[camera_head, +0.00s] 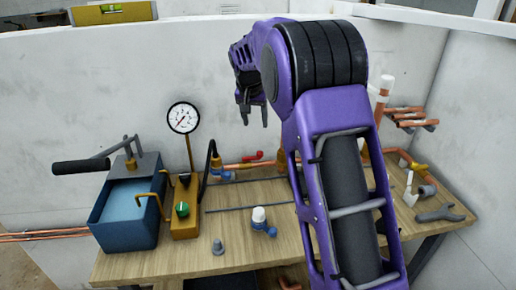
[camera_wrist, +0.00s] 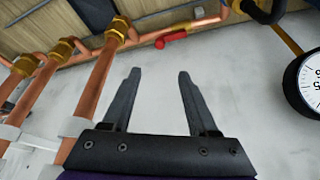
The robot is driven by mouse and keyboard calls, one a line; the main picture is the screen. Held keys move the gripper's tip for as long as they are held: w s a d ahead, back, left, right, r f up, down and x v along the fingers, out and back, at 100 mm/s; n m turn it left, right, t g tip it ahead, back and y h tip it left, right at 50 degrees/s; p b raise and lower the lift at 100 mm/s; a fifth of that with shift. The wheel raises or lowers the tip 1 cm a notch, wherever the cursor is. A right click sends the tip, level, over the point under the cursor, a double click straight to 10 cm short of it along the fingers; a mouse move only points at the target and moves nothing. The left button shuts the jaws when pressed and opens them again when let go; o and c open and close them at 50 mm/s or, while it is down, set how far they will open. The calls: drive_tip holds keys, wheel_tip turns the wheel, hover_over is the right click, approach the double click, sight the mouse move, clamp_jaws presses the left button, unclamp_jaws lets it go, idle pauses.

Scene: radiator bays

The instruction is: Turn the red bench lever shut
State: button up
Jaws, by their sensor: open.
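The red bench lever (camera_head: 254,155) is small and sits on a copper pipe run (camera_head: 235,165) at the back of the bench. It also shows in the wrist view (camera_wrist: 174,37), where it appears to lie roughly along the pipe. My gripper (camera_head: 254,118) hangs above the lever in the head view, in front of the wall, with fingers pointing down. In the wrist view its two fingers (camera_wrist: 159,75) are apart with nothing between them, and the lever lies beyond the tips, not touching.
A gauge (camera_head: 184,118) on a stem stands left of the lever, with a black hose (camera_head: 211,160) beside it. A blue tank pump (camera_head: 125,215) is further left. Vertical copper pipes (camera_wrist: 97,82) with brass nuts rise close beside the fingers. A wrench (camera_head: 440,214) lies at the right.

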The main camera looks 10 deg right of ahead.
sight(260, 152)
drive_tip(key=x, duration=1.6)
drive_tip(key=shift+w+d+f, duration=0.1)
drive_tip(key=shift+w+f, duration=0.05)
drive_tip(key=shift+f, duration=0.15)
clamp_jaws()
